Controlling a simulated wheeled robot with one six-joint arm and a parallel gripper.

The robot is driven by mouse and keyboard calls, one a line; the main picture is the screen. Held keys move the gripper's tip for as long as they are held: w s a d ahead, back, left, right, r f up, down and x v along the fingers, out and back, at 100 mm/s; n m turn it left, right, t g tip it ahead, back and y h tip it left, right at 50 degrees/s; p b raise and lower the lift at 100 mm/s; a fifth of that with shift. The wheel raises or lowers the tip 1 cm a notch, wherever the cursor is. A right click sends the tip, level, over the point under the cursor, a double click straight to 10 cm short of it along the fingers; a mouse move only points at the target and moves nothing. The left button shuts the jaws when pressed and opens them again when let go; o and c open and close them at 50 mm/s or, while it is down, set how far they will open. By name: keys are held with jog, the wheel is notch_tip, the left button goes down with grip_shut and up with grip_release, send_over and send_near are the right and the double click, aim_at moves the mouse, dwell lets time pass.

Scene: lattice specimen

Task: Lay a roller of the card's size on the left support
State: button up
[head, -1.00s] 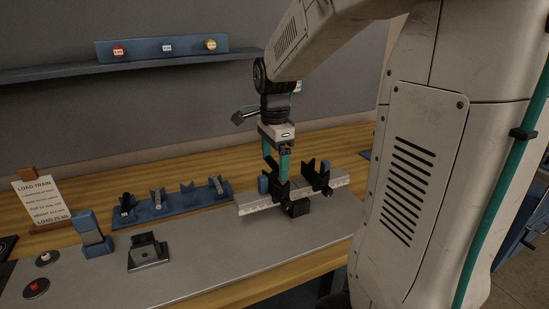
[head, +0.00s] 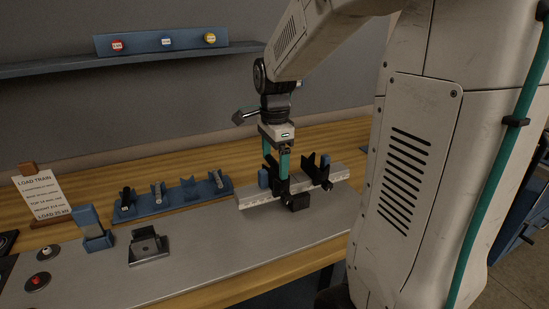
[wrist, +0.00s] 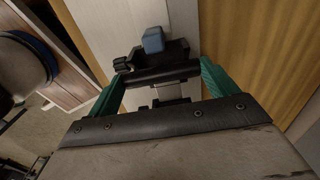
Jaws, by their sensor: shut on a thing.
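My gripper (head: 277,176) is shut on a dark roller (wrist: 162,74), which lies crosswise between the teal fingers in the wrist view. The roller is at the black left support (head: 298,202) on the pale metal beam (head: 258,193). I cannot tell whether it touches the support. The fingers partly hide that support in the head view. The black right support (head: 317,172) stands farther along the beam and appears empty. The card (head: 43,197), headed LOAD TRAIN, stands at the left; its smaller text is too blurred to read surely.
A small blue block (head: 264,178) rises close beside my fingers. A blue stand (head: 95,232), a black fixture (head: 147,249) and a red button (head: 38,281) are on the grey plate (head: 205,267).

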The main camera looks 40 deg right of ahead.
aim_at(274, 163)
jog(key=shift+f, duration=0.8)
dwell(0.5)
jog(key=o, duration=0.8)
jog(key=shift+c, duration=0.2)
jog(key=shift+r, duration=2.55)
notch_tip(274, 163, up, 8)
